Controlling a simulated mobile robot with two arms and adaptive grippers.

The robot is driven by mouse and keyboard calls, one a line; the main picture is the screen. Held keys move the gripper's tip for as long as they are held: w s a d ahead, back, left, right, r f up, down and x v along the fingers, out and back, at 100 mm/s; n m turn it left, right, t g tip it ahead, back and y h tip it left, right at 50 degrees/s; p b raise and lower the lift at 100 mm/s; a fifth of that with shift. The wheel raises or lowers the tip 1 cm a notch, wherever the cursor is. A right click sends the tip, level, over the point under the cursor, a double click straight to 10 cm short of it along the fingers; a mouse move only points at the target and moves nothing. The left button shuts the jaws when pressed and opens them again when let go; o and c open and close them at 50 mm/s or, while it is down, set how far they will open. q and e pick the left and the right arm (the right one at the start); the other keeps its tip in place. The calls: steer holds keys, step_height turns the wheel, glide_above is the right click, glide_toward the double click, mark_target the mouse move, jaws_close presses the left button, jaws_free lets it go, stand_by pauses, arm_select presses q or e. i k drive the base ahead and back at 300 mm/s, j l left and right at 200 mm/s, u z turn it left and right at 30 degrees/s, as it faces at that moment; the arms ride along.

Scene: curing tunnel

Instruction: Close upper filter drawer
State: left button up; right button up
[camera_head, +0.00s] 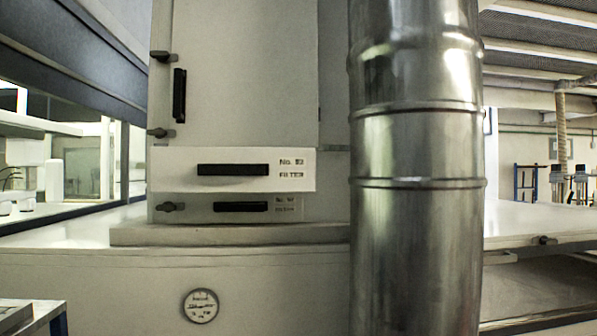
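The upper filter drawer (225,182) is a white front with a black bar handle (233,170) and a "FILTER" label at its right. It stands out in front of the cabinet face, so it is partly open. The lower filter drawer (195,211) is just beneath it, darker and set further back, with its own black handle (241,206). Neither of my grippers shows in the head view.
A large shiny metal duct (415,240) rises just right of the drawers. Above them is a cabinet door (250,70) with a black vertical handle (179,94). A round gauge (201,306) sits on the panel below. A flat surface (540,222) extends at right.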

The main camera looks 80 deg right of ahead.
mark_target(173, 169)
steer(key=z, duration=2.1)
